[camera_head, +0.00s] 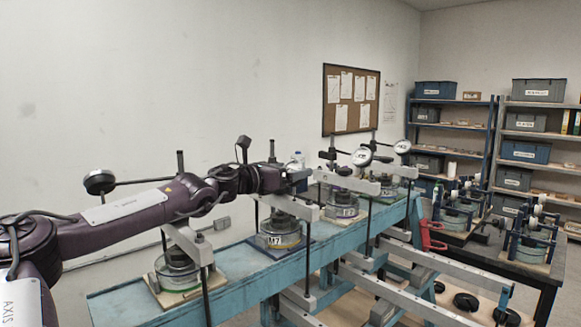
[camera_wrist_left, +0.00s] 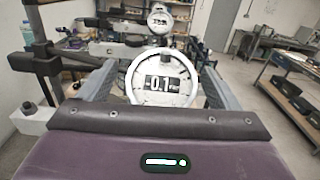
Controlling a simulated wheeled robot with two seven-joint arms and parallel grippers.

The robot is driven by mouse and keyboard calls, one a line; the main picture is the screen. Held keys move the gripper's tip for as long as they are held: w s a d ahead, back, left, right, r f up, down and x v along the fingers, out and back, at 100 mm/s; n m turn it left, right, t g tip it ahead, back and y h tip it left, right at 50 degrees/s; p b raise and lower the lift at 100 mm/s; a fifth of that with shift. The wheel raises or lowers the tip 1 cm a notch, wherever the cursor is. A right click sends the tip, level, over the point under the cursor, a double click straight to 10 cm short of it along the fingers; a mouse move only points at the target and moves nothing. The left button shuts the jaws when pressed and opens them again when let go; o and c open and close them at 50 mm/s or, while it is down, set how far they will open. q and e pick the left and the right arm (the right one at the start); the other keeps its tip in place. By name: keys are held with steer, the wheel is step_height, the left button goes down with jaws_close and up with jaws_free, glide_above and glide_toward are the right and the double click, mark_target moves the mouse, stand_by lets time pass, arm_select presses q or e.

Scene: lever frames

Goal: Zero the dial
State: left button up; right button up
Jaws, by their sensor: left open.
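A round dial gauge (camera_wrist_left: 165,98) with a white face and a dark digital window faces the left wrist camera. Its window seems to read about -0.1; the sign is hard to tell. My left gripper (camera_wrist_left: 155,82) is open, with one grey finger on each side of the dial. I cannot tell whether the fingers touch it. In the head view my left gripper (camera_head: 296,174) is at the end of the purple arm, above the frame tagged M7 (camera_head: 279,241), and its dial is mostly hidden there. My right gripper is not in view.
A row of similar lever frames stands along the blue bench (camera_head: 130,299), with more dials (camera_head: 362,157) further back. Another dial (camera_wrist_left: 159,20) is beyond in the wrist view. Grey lever beams (camera_head: 390,291) jut out to the right. Shelves (camera_head: 453,124) with bins stand at the back.

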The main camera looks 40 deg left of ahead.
arm_select(q)
steer(key=shift+w+d, duration=0.15)
steer(key=shift+w, duration=0.05)
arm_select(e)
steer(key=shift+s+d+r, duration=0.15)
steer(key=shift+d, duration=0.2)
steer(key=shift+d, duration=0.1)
arm_select(q)
steer(key=shift+c, duration=0.5)
steer(key=c, duration=0.9)
steer(key=shift+f+n+y+b, duration=0.15)
steer(key=shift+n+y+b, duration=0.6)
steer(key=shift+n, duration=0.25)
steer(key=shift+d+n+y, duration=0.1)
steer(key=shift+n+y, duration=0.55)
steer(key=shift+n, duration=0.15)
steer(key=n+y, duration=0.2)
steer(key=shift+r+n+g, duration=0.25)
steer(key=shift+n+g, duration=0.15)
steer(key=shift+f+n+y, duration=0.1)
steer(key=shift+n+y, duration=0.2)
steer(key=shift+n, duration=0.2)
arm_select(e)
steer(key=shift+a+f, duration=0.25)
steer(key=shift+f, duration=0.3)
